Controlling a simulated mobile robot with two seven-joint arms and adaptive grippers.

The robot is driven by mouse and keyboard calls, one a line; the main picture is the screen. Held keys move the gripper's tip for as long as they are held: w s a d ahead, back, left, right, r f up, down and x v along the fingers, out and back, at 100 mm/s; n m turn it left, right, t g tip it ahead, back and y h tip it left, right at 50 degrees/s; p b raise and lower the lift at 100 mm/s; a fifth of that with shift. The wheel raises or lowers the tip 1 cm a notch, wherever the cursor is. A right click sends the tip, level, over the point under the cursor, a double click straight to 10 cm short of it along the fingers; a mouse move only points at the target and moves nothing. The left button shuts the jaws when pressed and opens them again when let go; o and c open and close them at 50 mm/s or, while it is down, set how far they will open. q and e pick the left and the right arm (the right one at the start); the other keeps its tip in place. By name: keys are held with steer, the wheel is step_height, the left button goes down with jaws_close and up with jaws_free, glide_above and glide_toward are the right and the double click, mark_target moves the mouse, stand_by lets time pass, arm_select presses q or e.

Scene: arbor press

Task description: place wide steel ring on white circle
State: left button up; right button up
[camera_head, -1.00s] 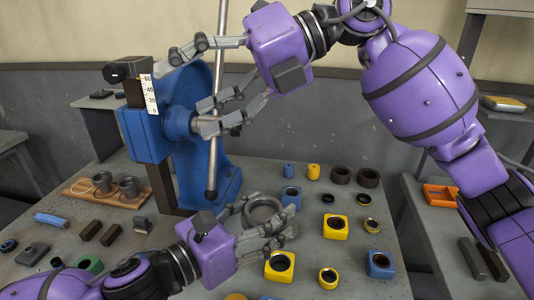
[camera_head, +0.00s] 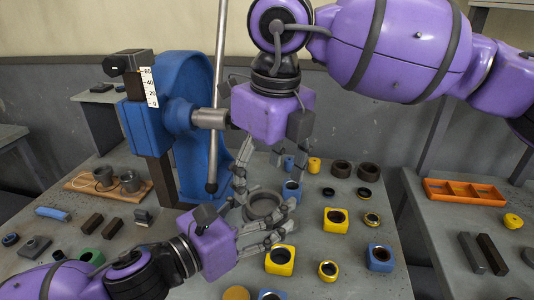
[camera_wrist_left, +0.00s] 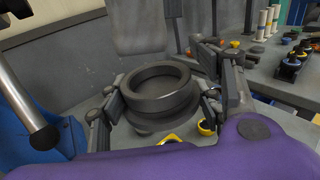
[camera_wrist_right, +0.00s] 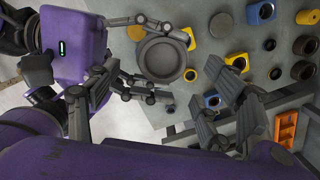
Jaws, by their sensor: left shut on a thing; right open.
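The wide steel ring (camera_head: 264,219) is a thick dark-grey ring in the middle of the table, right of the press. It also shows in the left wrist view (camera_wrist_left: 160,108), between the fingers, and in the right wrist view (camera_wrist_right: 163,79). My left gripper (camera_head: 268,213) is shut on the ring. The ring appears level; whether it touches the table I cannot tell. My right gripper (camera_head: 258,172) is open and empty, pointing down just behind and above the ring. I cannot make out a white circle in any view.
The blue arbor press (camera_head: 188,140) stands left of the ring, with its steel lever rod (camera_head: 216,110) upright beside my right gripper. Yellow blocks (camera_head: 280,262), blue blocks (camera_head: 380,258) and small dark rings crowd the right. An orange tray (camera_head: 465,200) lies on the right-hand table.

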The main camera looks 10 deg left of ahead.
mark_target(261, 209)
arm_select(q)
steer(key=shift+r, duration=0.1)
arm_select(e)
steer(key=shift+w+a+f, duration=0.1)
steer(key=shift+a+f, duration=0.1)
steer(key=shift+f, duration=1.4)
steer(key=shift+w+a+f, duration=0.1)
steer(key=shift+a+f, duration=0.05)
steer(key=shift+f, duration=1.4)
steer(key=c, duration=1.3)
arm_select(q)
steer(key=o, duration=1.4)
steer(key=shift+r, duration=0.1)
arm_select(e)
steer(key=shift+s, duration=0.1)
steer(key=shift+c, duration=1.4)
arm_select(q)
steer(key=shift+o, duration=1.2)
steer(key=shift+f, duration=0.25)
